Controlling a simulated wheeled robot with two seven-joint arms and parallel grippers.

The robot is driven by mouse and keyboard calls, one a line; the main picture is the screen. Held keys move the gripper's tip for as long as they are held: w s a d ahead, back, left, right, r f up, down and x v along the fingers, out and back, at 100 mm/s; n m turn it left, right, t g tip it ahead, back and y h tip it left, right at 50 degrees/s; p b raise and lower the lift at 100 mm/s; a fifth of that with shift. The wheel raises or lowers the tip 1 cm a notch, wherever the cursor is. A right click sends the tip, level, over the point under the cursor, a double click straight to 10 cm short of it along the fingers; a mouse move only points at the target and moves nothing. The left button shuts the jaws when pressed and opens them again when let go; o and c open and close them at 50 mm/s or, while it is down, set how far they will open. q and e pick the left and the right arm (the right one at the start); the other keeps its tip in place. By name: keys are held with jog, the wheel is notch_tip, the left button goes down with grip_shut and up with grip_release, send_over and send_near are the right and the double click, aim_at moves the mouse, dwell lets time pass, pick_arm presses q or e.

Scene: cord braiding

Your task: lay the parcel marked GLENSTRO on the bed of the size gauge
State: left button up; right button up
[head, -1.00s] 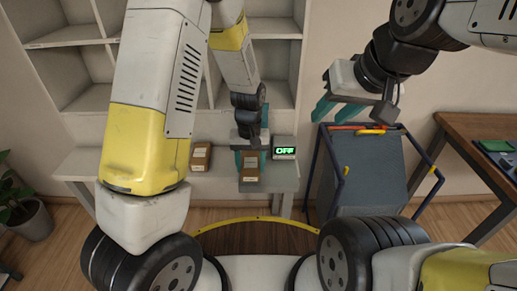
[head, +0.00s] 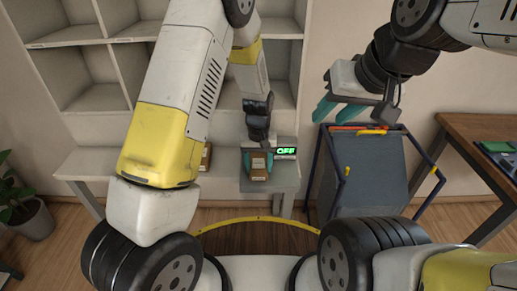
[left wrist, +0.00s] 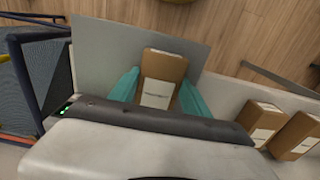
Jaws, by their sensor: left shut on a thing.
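My left gripper (head: 257,152) is shut on a brown parcel with a white label (head: 258,166); the print is too small to read. In the left wrist view the parcel (left wrist: 164,68) sits between the two teal fingers (left wrist: 158,92). It is over the grey bed of the size gauge (head: 289,174), which also shows as a flat plate in the left wrist view (left wrist: 105,45). I cannot tell whether the parcel touches the bed. The gauge's display (head: 286,151) reads OFF in green. My right gripper (head: 340,110) is open and empty above the grey bin.
Other brown parcels (left wrist: 261,122) stand on the pale bench (head: 100,163), left of the gauge in the head view. The blue-framed grey bin (head: 368,170) stands right of the bench. A wooden table (head: 470,135) is at far right, and empty shelves rise behind.

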pick_arm(q)
jog(key=o, duration=1.3)
jog(key=shift+o, duration=0.2)
notch_tip(320, 180, up, 12)
jog(key=r, duration=0.1)
notch_tip(320, 180, up, 12)
jog(key=r+t+h, duration=0.1)
jog(key=t+h, duration=0.1)
send_over(258, 167)
jog(key=s+a, duration=0.6)
jog(key=a, duration=0.1)
jog(key=s+a+r+t, duration=0.2)
jog(key=s+a+r, duration=0.1)
jog(key=s, duration=0.4)
jog(key=s+a+r+t, duration=0.2)
jog(key=s+a+r, duration=0.1)
jog(key=s, duration=0.3)
jog(key=shift+s+a+r+m, duration=0.3)
jog(key=shift+s+a+r, duration=0.1)
jog(key=shift+a, duration=0.1)
